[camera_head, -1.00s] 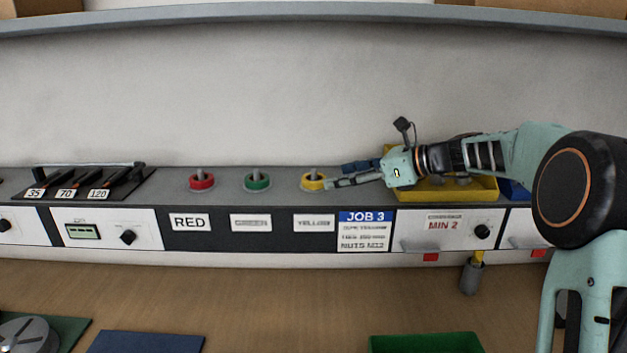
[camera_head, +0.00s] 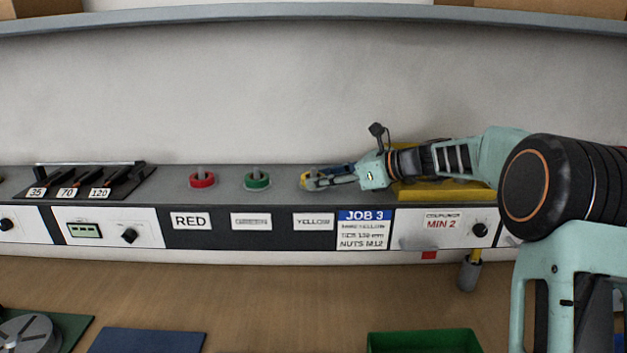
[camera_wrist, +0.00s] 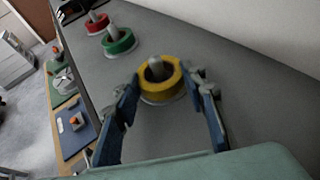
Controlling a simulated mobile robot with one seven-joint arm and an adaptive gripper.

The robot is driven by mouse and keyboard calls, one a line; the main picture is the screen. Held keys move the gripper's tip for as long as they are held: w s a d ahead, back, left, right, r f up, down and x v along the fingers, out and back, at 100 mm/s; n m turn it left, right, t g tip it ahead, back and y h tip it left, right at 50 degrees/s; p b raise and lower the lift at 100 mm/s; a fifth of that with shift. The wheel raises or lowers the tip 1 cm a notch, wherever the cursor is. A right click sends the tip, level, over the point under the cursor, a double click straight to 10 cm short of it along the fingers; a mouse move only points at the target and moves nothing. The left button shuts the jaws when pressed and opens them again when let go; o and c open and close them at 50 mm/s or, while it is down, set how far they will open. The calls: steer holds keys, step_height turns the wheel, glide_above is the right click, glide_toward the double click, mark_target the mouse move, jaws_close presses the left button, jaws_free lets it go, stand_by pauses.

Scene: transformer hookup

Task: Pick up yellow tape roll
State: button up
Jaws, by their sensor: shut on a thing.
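The yellow tape roll (camera_wrist: 160,91) sits around its grey peg, above the YELLOW label (camera_head: 314,222). It looks still low on the peg. My gripper (camera_wrist: 166,82) reaches in from the right in the head view and has its two blue fingers on either side of the roll, shut on it. In the head view the fingers partly cover the yellow roll (camera_head: 304,178).
The green tape roll (camera_head: 257,181) and red tape roll (camera_head: 202,180) stand on their own pegs to the left. A yellow bin (camera_head: 445,190) lies under my arm. A tool rack (camera_head: 90,180) is further left. The wall is close behind.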

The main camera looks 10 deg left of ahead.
steer(key=c, duration=0.3)
steer(key=shift+r, duration=0.2)
